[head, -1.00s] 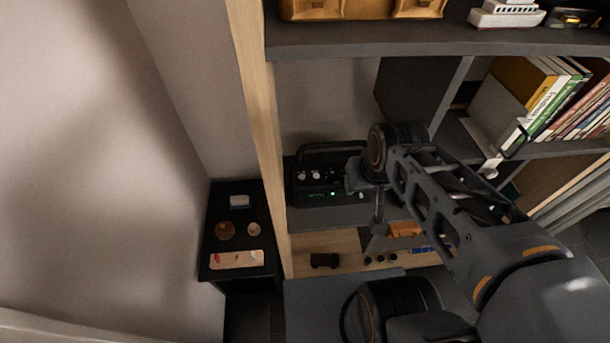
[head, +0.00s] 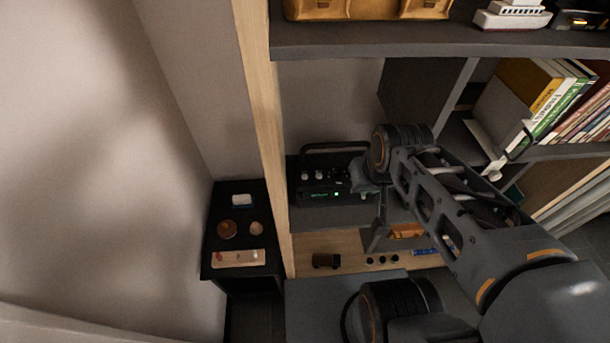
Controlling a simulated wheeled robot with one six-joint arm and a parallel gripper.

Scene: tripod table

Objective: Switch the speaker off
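The speaker (head: 310,190) is a black box with a carrying handle on top, standing on a dark shelf. Several light knobs sit along its upper front, and a small green light and green display glow low on its front. My gripper (head: 361,184) is at the speaker's right part, coming in from the right, and covers that end. Its fingers are small and dark here, so I cannot tell whether they are open, shut or touching the speaker.
Shelf boards and a pale wooden upright (head: 264,130) frame the speaker. A dark small table (head: 212,240) with small items stands left. Books (head: 560,105) fill the right compartment. A dark toy (head: 326,261) lies on the wooden shelf below.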

